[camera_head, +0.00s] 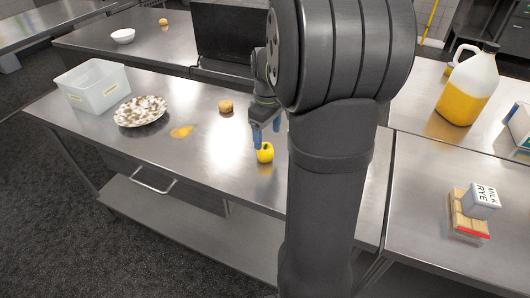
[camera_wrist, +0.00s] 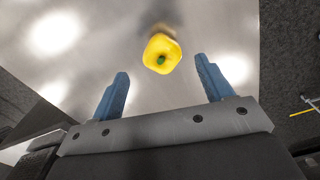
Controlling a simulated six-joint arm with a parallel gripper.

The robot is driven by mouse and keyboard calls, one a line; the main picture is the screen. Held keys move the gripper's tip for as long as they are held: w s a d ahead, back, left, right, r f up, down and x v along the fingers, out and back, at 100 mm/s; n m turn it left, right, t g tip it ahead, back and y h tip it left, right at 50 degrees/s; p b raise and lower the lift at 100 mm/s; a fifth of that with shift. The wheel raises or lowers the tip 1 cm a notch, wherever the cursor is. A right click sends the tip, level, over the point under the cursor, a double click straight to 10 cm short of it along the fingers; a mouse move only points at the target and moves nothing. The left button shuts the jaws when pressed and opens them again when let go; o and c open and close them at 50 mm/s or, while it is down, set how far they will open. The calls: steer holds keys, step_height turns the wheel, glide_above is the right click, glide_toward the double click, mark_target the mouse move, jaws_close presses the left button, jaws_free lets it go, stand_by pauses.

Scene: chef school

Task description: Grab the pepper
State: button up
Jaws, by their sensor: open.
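A yellow pepper (camera_head: 265,153) stands on the steel table near its front edge. In the wrist view the pepper (camera_wrist: 161,54) shows its green stem towards the camera, ahead of the fingertips and roughly midway between them. My gripper (camera_head: 262,134) is just above and close to the pepper in the head view. In the wrist view my gripper (camera_wrist: 160,78) has its two blue fingers spread wide with nothing between them. My arm hides part of the table to the right of the pepper in the head view.
A round brown item (camera_head: 226,106) lies behind the pepper. An orange-yellow patch (camera_head: 181,131), a speckled plate (camera_head: 141,111) and a clear bin (camera_head: 93,85) are to the left. On the right counter are a jug (camera_head: 467,90) and a carton (camera_head: 481,200).

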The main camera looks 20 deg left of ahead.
mark_target(265, 147)
steer(key=f, duration=0.7)
steer(key=shift+a+f, duration=0.2)
steer(key=shift+a, duration=0.2)
steer(key=shift+c, duration=0.2)
steer(key=c, duration=1)
